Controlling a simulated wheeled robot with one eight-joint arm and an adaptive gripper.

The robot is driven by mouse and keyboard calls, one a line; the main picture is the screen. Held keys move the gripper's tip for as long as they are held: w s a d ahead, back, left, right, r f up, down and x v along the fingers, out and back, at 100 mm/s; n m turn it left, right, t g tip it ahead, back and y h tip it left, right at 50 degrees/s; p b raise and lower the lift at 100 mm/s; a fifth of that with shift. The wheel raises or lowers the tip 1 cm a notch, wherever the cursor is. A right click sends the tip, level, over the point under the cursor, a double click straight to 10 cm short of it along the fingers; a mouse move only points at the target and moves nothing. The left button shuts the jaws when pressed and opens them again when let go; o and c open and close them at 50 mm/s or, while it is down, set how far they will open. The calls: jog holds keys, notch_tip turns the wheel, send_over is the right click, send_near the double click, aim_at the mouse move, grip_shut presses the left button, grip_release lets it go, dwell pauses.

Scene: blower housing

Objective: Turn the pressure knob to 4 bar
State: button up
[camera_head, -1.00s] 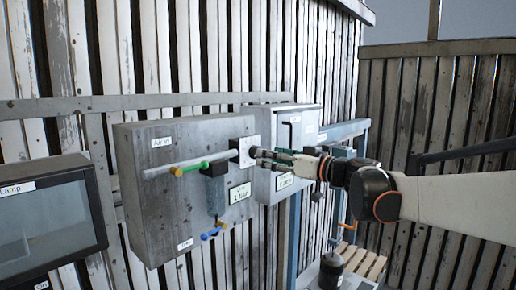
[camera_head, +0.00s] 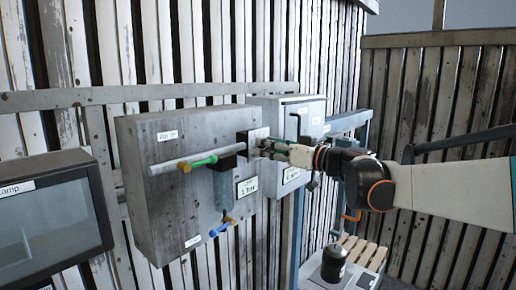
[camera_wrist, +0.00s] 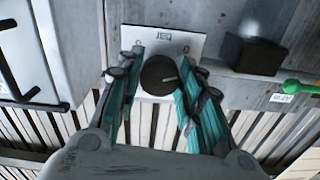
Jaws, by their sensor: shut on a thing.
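The pointer's exact reading is too small to tell. A small label (camera_head: 247,186) below appears to read "1 bar".
A grey pipe with a green-handled valve (camera_head: 200,162) crosses the box left of my gripper. A blue-handled valve (camera_head: 219,230) sits lower. A second grey cabinet (camera_head: 310,112) with a black handle stands close behind my gripper. A dark screen (camera_head: 45,220) is at far left.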

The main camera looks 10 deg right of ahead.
jog(key=shift+m, duration=0.3)
jog(key=shift+s+a+r+m+b, duration=0.1)
jog(key=shift+m+b, duration=1.5)
jog(key=shift+m, duration=3.7)
jog(key=shift+s+r+m+b, duration=0.1)
jog(key=shift+m+b, duration=1.5)
jog(key=shift+m, duration=3.7)
jog(key=o, duration=1.1)
jog(key=shift+w+f, duration=0.1)
